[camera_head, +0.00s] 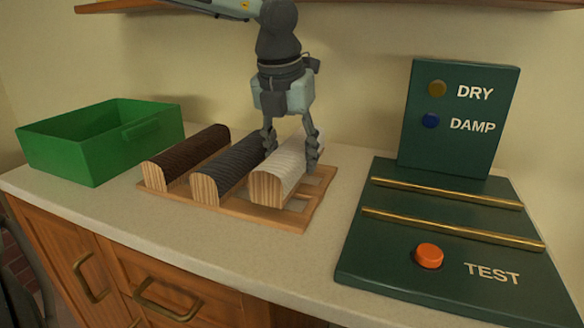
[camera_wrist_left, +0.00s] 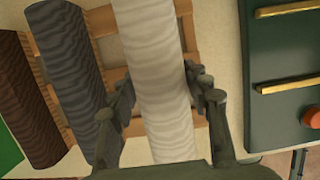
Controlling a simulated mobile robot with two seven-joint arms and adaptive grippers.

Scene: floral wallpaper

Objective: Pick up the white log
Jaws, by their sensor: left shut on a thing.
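The white log (camera_head: 284,178) lies at the right of three logs on a wooden rack (camera_head: 297,222) in the head view. My left gripper (camera_head: 291,156) reaches down from above and is shut on the white log, with one finger on each side of it. In the left wrist view the white log (camera_wrist_left: 158,85) runs between the two fingers (camera_wrist_left: 165,98). I cannot tell whether the log is lifted clear of the rack. My right gripper is not in either view.
A dark grey log (camera_head: 234,168) and a brown log (camera_head: 188,156) lie to the left on the rack. A green bin (camera_head: 70,161) stands at the far left. A green test board (camera_head: 400,250) with brass rails, an orange button (camera_head: 429,255) and a DRY/DAMP panel (camera_head: 460,142) stands right. A shelf (camera_head: 440,5) hangs above.

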